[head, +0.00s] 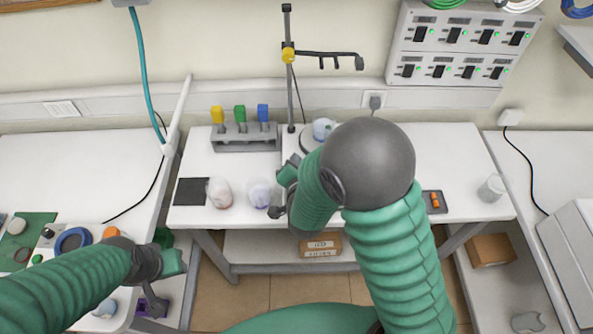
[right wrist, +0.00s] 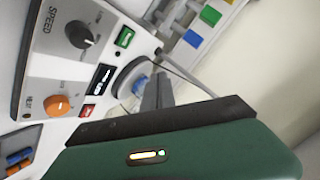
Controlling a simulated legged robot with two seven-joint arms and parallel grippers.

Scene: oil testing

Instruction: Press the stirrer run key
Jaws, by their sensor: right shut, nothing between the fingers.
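The stirrer's front panel (right wrist: 62,60) shows tilted in the right wrist view. It has a black speed knob (right wrist: 80,35), an orange heat knob (right wrist: 57,105), a green key (right wrist: 125,37), a red key (right wrist: 88,110) and a dark display (right wrist: 102,78). The key labels are too small to read. My right gripper (right wrist: 158,92) is shut and empty, apart from the keys. In the head view my right arm hides the panel; only part of the stirrer's round plate (head: 308,140) shows. My left gripper (head: 160,284) is low at the left, its jaws unclear.
A clear vessel (head: 323,128) stands on the plate. A rack (head: 246,140) with yellow, green and blue-topped items stands left of it. Two round vessels (head: 219,192) (head: 259,193) sit near the front edge. A metal stand (head: 290,70) rises behind. A cup (head: 491,188) stands right.

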